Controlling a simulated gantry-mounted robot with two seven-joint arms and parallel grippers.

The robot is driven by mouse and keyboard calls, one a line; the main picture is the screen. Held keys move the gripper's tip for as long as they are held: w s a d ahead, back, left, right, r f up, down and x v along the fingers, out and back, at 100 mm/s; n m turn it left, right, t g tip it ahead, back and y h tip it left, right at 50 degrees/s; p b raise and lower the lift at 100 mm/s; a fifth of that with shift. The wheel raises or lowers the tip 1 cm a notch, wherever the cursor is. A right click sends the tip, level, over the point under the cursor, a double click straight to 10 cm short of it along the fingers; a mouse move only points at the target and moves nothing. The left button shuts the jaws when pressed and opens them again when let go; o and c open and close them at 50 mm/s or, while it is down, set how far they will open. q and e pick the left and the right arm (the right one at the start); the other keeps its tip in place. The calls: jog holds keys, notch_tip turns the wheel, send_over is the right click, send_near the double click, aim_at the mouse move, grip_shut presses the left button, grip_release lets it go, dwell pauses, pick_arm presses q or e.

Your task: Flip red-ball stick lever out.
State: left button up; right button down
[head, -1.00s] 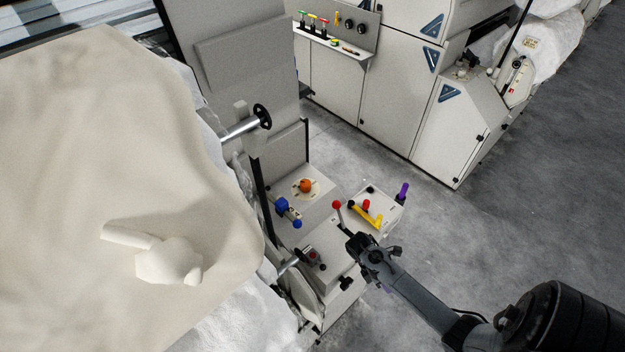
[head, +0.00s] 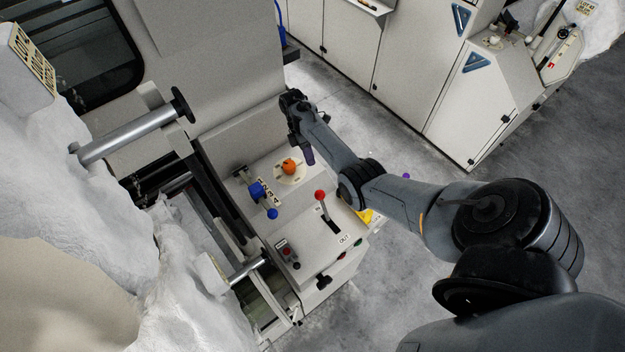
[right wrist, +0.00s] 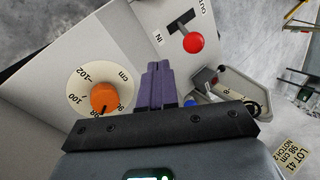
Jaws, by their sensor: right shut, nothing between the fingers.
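The red-ball lever (head: 321,195) stands on the pale control panel (head: 298,222). Its dark slot runs toward the OUT label, and its stick rises from the slot end farther from OUT. In the right wrist view the red ball (right wrist: 194,43) shows beside the slot, with IN and OUT labels. My right gripper (head: 309,158) has purple fingers, shut and empty. It is beyond the lever, above and apart from the panel near the orange knob. Its shut fingers (right wrist: 158,66) point toward the panel in the wrist view. My left gripper is not in view.
An orange dial knob (head: 289,166) and a blue-ball lever (head: 271,212) sit left of the red ball. A yellow handle (head: 366,216) is partly hidden by my right arm. A metal roller (head: 130,133) and white fibre flank the panel's left. Grey floor lies open to the right.

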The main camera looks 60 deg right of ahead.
jog(key=shift+w+d+r+t, duration=0.1)
jog(key=shift+w+r+t, duration=0.2)
jog(key=shift+w+r, duration=0.85)
jog(key=shift+f, duration=0.2)
jog(key=p+x, duration=0.1)
jog(key=x, duration=0.9)
jog(key=shift+f, duration=0.1)
jog(key=s+a+p, duration=0.1)
jog(key=s+a+r+p, duration=0.1)
jog(key=s+p, duration=0.1)
jog(key=shift+a, duration=0.15)
